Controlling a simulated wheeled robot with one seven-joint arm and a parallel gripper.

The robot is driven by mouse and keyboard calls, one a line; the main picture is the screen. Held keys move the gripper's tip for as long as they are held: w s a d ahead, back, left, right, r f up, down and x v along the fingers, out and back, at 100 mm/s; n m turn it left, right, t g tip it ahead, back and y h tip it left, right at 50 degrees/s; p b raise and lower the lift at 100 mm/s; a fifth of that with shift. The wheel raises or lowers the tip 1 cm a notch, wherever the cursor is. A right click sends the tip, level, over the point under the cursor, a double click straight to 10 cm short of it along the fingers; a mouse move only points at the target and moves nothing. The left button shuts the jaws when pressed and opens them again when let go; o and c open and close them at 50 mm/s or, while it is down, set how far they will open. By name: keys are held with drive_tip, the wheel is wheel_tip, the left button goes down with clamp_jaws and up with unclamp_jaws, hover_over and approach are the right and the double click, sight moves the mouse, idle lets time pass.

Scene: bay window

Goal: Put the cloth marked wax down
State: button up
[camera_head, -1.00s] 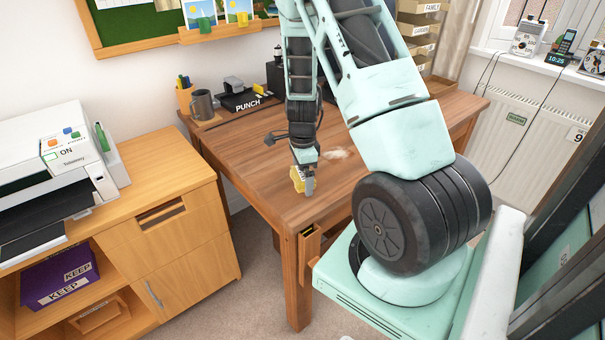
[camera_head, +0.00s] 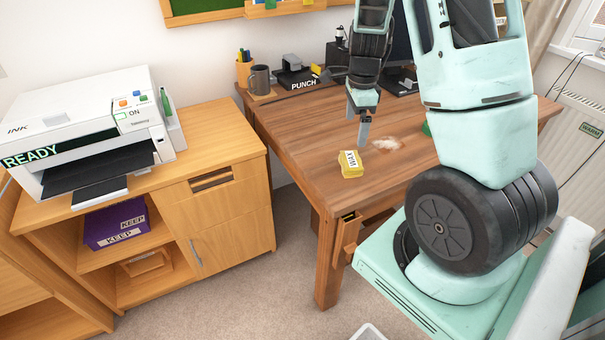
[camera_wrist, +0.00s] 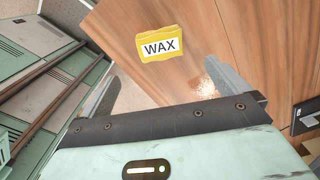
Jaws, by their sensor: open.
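The yellow cloth (camera_head: 350,164) with a white label reading WAX lies on the wooden desk (camera_head: 315,170) near its front left edge. It also shows in the wrist view (camera_wrist: 158,44), flat on the wood and apart from my fingers. My gripper (camera_head: 361,130) is open and empty, just behind the cloth and above the desk. In the wrist view its two fingers are spread wide at either side. A whitish dusty patch (camera_head: 386,144) is on the desk to the right of the cloth.
A grey mug (camera_head: 260,79), a pen holder (camera_head: 244,72) and a punch (camera_head: 298,77) stand at the desk's back left. A cabinet (camera_head: 220,190) with a white printer (camera_head: 85,125) stands to the left. A green thing (camera_head: 427,130) is partly hidden by my arm.

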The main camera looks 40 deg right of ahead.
drive_tip(key=s+a+r+n+y, duration=0.1)
drive_tip(key=a+r+n, duration=0.2)
drive_tip(key=a+n, duration=0.85)
drive_tip(key=s+a+r+n+y, duration=0.1)
drive_tip(key=a+r+n, duration=0.35)
drive_tip(key=a, duration=1.25)
drive_tip(key=s+a+r+n+h, duration=0.1)
drive_tip(key=s+a+n, duration=1.1)
drive_tip(key=s+n, duration=0.3)
drive_tip(key=shift+r+n, duration=0.35)
drive_tip(key=shift+n, duration=0.65)
drive_tip(key=shift+s, duration=0.1)
drive_tip(key=shift+r+p, duration=0.65)
